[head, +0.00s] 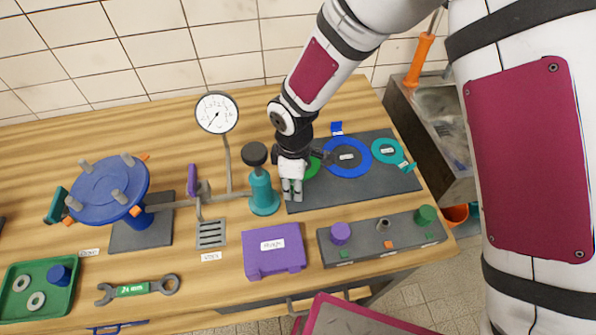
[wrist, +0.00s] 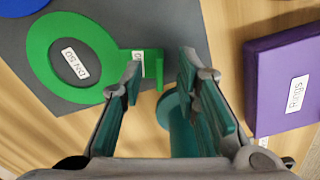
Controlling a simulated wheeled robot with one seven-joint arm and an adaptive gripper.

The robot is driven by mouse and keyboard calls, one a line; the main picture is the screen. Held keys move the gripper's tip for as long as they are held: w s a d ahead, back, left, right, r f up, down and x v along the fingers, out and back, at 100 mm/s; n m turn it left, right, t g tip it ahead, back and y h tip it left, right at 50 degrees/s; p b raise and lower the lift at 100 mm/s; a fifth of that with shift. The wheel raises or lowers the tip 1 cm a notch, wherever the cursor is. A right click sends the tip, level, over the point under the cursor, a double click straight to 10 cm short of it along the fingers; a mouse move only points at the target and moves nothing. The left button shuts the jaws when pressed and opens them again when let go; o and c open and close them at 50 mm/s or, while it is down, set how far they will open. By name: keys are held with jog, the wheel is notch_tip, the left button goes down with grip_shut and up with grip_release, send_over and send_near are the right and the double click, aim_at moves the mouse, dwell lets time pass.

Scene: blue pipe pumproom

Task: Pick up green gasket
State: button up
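The green gasket (wrist: 37,58) lies flat on a dark grey mat (wrist: 160,25). It is a ring around a label reading DN 50, with a handle strip and an upright green tab at its right end. In the head view the gasket (head: 313,168) is partly hidden by my gripper (head: 292,193). My gripper (wrist: 160,68) is open and empty over the handle end. In the wrist picture the upright tab appears between its two fingers. I cannot tell how far above the tab the fingertips are.
A blue gasket (head: 368,158) and a teal gasket (head: 377,150) lie right of the green one. A teal pump-like body (head: 263,195) with a dark knob stands close left of my gripper. A purple box (head: 273,252) and a grey block (head: 361,245) with purple and green knobs are in front.

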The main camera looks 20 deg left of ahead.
jog(key=shift+c, duration=0.3)
grip_shut()
